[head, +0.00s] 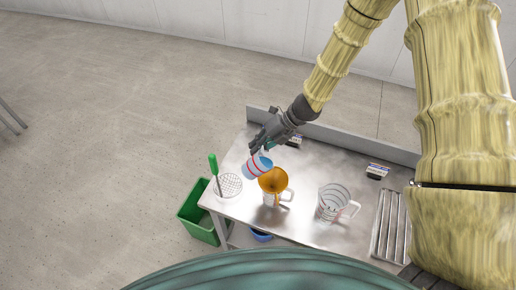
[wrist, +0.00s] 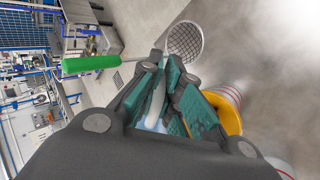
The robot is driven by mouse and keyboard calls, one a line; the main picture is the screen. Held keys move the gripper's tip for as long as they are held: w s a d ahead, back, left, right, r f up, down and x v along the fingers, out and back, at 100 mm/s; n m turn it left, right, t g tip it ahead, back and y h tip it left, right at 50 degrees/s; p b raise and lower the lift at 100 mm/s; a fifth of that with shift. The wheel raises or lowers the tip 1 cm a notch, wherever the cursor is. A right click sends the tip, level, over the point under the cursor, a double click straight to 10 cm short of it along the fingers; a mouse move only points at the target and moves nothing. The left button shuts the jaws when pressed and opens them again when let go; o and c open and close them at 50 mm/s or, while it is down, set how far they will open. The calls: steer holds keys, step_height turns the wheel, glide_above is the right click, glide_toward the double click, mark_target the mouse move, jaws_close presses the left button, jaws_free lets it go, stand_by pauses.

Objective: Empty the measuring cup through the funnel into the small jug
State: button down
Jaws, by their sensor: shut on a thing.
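The measuring cup (head: 256,168) is pale blue with red bands and looks tilted, just left of and above the funnel. My gripper (head: 262,147) is shut on its handle; the pale handle (wrist: 156,102) shows between the fingers in the wrist view. The orange funnel (head: 271,180) sits in the mouth of the small jug (head: 270,199), which stands upright on the bench. The funnel also shows partly behind the fingers in the wrist view (wrist: 227,113). I cannot tell whether liquid is flowing or how much is in the cup.
A strainer (head: 229,186) with a green handle lies left on the steel bench (head: 303,222). A larger clear jug (head: 332,203) stands to the right, near a slotted rack (head: 389,226). A small box (head: 377,171) lies at the back. A green bin (head: 198,213) stands on the floor.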

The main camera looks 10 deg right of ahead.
steer(key=shift+f+y+b, duration=0.2)
steer(key=shift+y+b, duration=0.7)
steer(key=shift+b, duration=0.5)
steer(key=shift+f+y+b, duration=0.2)
steer(key=shift+y+b, duration=0.7)
steer(key=shift+b, duration=0.5)
steer(key=shift+s+d+r+t+y+b, duration=0.15)
steer(key=shift+d+y+b, duration=0.15)
steer(key=shift+y+b, duration=0.65)
steer(key=shift+w+d+f+t+y+b, duration=0.1)
steer(key=shift+d+y+b, duration=0.15)
steer(key=shift+y+b, duration=0.75)
steer(key=shift+s+d+r+t+y+b, duration=0.15)
steer(key=shift+d+y+b, duration=0.15)
steer(key=shift+y+b, duration=0.65)
steer(key=shift+w+y+p, duration=0.1)
steer(key=shift+y+p, duration=0.25)
steer(key=shift+y, duration=0.05)
